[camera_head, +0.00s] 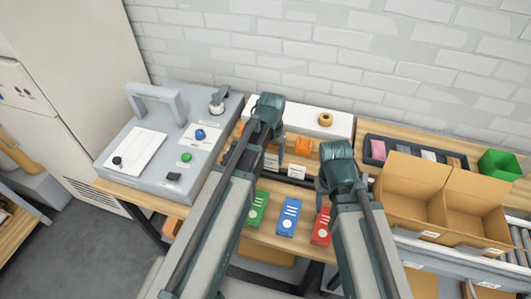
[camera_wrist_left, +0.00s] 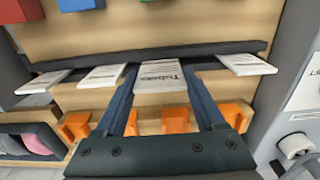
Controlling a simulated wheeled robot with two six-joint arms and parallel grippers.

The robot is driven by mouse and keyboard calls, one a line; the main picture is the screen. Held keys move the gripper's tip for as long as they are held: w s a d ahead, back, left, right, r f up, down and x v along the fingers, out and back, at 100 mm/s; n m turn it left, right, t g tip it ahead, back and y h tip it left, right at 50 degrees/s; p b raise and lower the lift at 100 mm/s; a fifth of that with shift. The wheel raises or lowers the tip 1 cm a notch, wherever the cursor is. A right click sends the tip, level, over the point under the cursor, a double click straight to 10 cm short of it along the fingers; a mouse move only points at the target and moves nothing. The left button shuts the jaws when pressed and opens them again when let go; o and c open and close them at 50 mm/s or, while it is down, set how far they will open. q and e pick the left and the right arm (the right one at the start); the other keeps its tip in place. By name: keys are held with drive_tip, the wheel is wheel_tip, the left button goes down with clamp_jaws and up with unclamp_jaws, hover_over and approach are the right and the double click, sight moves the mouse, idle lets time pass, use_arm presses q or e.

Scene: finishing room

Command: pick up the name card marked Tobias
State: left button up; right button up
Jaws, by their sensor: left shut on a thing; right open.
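The white name card marked Tobias (camera_wrist_left: 160,78) lies between the two fingers of my left gripper (camera_wrist_left: 160,72) in the left wrist view. The fingers are shut on its sides, and its lettering appears upside down. It is next to a dark rail (camera_wrist_left: 225,48); I cannot tell whether it is lifted clear. In the head view my left gripper (camera_head: 271,155) reaches down over the row of cards and partly hides them. My right gripper (camera_head: 325,187) is open at the right end of the row, apparently empty.
Other white cards (camera_wrist_left: 103,75) (camera_wrist_left: 247,65) stand along the rail, beside orange blocks (camera_wrist_left: 235,112). Green (camera_head: 257,208), blue (camera_head: 288,218) and red (camera_head: 321,228) pieces lie in front. A grey machine (camera_head: 150,180) is left; cardboard boxes (camera_head: 410,205) are right.

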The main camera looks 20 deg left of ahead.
use_arm(q)
drive_tip(key=s+d+r+p, duration=0.1)
drive_tip(key=s+d, duration=0.5)
drive_tip(key=d, duration=0.6)
drive_tip(key=shift+d, duration=0.2)
